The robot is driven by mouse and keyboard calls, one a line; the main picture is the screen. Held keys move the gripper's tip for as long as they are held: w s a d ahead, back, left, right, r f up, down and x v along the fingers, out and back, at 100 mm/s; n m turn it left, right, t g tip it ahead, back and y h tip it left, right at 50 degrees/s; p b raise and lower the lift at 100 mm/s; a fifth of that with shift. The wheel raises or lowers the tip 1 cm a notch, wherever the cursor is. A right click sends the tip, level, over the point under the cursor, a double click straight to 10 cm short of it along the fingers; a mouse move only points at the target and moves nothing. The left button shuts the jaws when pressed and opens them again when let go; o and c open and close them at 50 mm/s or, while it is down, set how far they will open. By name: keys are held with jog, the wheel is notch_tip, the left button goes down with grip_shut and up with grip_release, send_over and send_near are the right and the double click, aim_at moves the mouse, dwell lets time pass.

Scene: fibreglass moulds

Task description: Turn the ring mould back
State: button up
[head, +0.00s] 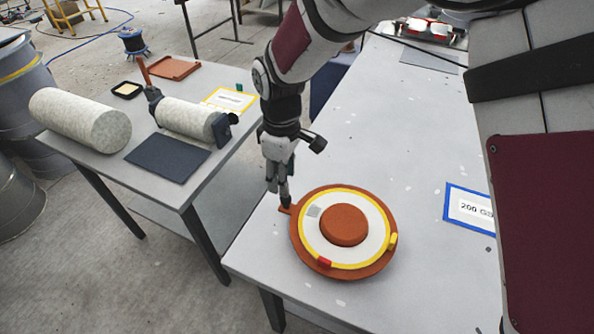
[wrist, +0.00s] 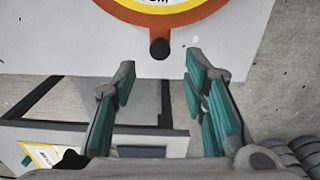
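The ring mould (head: 297,240) is a round orange-brown disc lying flat near the front edge of the right table. It carries a white ring (head: 375,228) with yellow edges and an orange raised centre (head: 344,225). A red block (head: 324,262) sits at its near edge, a yellow block (head: 393,240) at its right, and a grey patch (head: 314,211) at its upper left. A short arm with a dark knob (wrist: 160,48) sticks out on the mould's left side. My gripper (head: 279,194) points down at this knob. In the wrist view my gripper (wrist: 160,62) is open, with the knob just beyond and between its fingertips.
A blue-framed card (head: 468,207) lies right of the mould. The left table (head: 110,160) holds fibre rolls (head: 80,120), a dark mat (head: 167,156) and a yellow-edged card (head: 229,100). A gap separates the tables. The right table's middle (head: 400,130) is clear.

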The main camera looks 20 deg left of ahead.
notch_tip(320, 180, down, 8)
jog(key=shift+f+p, duration=0.15)
jog(key=shift+p, duration=0.15)
grip_shut()
